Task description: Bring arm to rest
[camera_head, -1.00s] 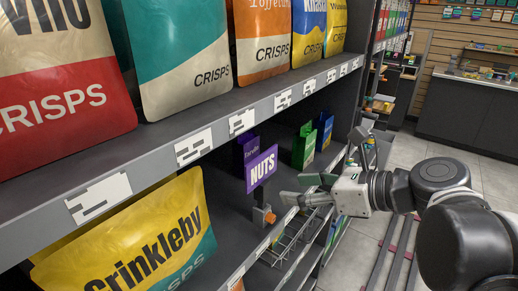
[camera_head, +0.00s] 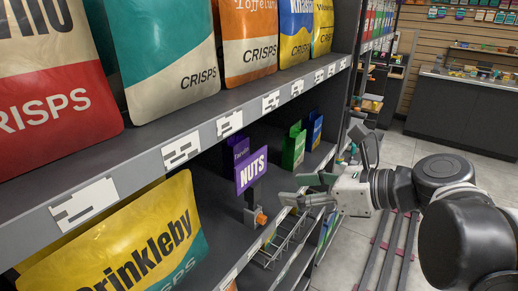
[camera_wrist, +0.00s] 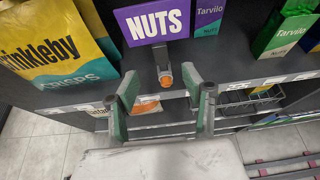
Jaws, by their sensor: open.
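My gripper (camera_head: 318,190) is at the right of the head view, in front of the lower shelf, with its fingers toward the shelf. In the wrist view my gripper (camera_wrist: 164,98) has its two green-and-grey fingers spread apart, with nothing between them. A purple NUTS sign (camera_head: 251,169) on a short post with an orange knob stands at the shelf's front edge, just beyond the fingers. The sign also shows in the wrist view (camera_wrist: 153,22). The fingers appear apart from it.
A yellow Crinkleby crisps bag (camera_head: 130,240) stands on the lower shelf. Green (camera_head: 293,149) and blue (camera_head: 313,131) packets stand farther along. A wire basket (camera_head: 285,240) hangs below the gripper. Crisps bags fill the upper shelf (camera_head: 215,130). The aisle floor (camera_head: 405,150) at right looks open.

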